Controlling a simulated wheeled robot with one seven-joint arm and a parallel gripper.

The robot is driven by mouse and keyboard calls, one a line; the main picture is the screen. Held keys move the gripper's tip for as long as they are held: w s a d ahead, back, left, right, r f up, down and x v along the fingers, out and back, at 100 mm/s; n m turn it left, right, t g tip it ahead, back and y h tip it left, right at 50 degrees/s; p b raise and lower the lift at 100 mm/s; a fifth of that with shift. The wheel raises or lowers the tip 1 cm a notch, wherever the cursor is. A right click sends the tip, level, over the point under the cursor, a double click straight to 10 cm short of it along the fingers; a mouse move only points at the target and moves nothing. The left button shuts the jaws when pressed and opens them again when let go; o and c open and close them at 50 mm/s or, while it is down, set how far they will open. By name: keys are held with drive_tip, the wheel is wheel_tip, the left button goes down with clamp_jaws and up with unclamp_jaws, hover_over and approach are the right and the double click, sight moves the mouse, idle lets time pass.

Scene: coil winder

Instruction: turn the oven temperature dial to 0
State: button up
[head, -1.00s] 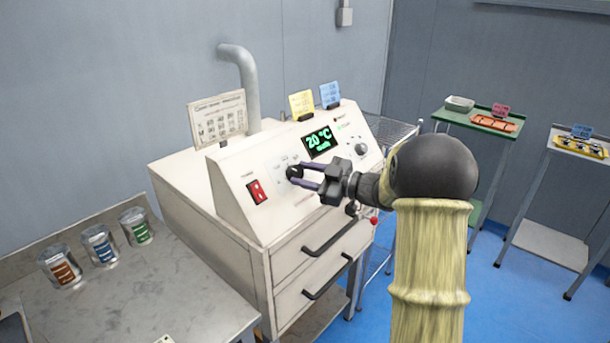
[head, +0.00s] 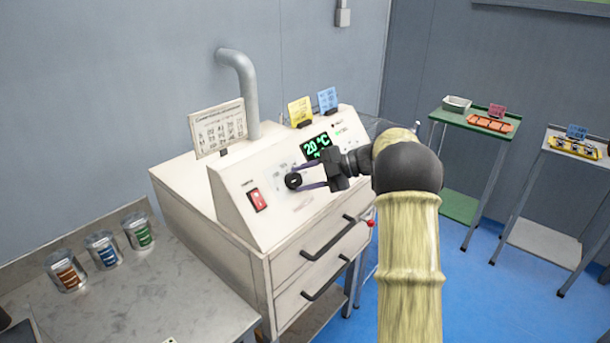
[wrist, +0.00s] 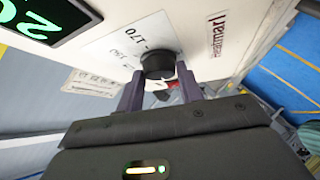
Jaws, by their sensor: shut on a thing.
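The oven (head: 240,215) is a white cabinet with a sloped control panel. Its temperature dial (head: 293,181) is a round black knob left of centre on the panel. In the wrist view the dial (wrist: 158,64) sits between the two purple fingers, with the markings 150 and 170 printed beside it. My gripper (head: 298,184) is shut on the dial; it also shows in the wrist view (wrist: 160,82). The dial's pointer is not readable.
A red switch (head: 257,199) is left of the dial. Yellow (head: 300,111) and blue (head: 327,99) cards stand on top. A green cart (head: 462,118) and a grey cart (head: 553,150) stand at right.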

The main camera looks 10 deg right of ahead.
drive_tip(key=shift+n, duration=0.3)
drive_tip(key=o, duration=1)
drive_tip(key=v, duration=1.7)
drive_tip(key=shift+w+d+r+p, duration=0.15)
drive_tip(key=shift+w+r+p, duration=0.05)
drive_tip(key=shift+r+p, duration=0.15)
